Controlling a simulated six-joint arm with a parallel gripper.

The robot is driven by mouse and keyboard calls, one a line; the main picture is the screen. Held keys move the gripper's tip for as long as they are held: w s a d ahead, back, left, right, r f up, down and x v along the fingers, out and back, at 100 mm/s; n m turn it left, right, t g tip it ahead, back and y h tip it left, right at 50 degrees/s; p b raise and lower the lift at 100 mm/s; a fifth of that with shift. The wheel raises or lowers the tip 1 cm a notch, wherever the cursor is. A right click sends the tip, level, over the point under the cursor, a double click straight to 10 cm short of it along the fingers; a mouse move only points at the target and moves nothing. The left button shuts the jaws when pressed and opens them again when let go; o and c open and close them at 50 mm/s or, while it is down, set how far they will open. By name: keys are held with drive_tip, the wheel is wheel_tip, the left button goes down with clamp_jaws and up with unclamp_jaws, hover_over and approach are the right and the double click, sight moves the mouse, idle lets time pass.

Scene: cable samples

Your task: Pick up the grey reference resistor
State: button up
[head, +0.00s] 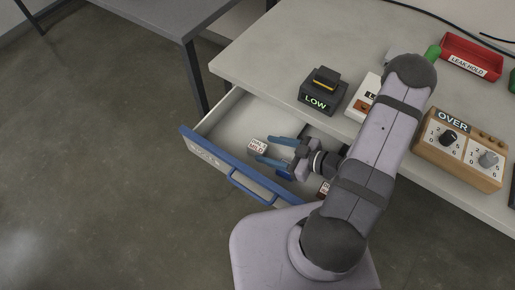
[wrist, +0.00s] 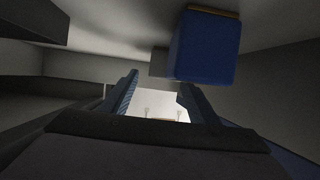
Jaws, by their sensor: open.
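My gripper (head: 263,148) is inside the open drawer, with its two blue fingers spread apart. It also shows in the wrist view (wrist: 159,82). A white labelled block (head: 258,146) lies in the drawer at the fingertips in the head view; whether they touch it I cannot tell. In the wrist view a pale surface shows low between the fingers, and a small grey shape (wrist: 158,62) stands beside a blue block (wrist: 205,48). I cannot tell for sure which thing is the grey reference resistor. Nothing is visibly held.
The drawer's blue front (head: 225,165) and side walls surround my gripper. A blue item (head: 285,174) and a red-and-white item (head: 323,190) lie near my wrist. On the bench stand a black LOW unit (head: 318,94), a tan OVER box (head: 455,150) and a red LEAK HOLD bin (head: 470,58).

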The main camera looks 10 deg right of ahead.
sight(263, 148)
drive_tip(key=shift+x, duration=2.6)
drive_tip(key=c, duration=1.2)
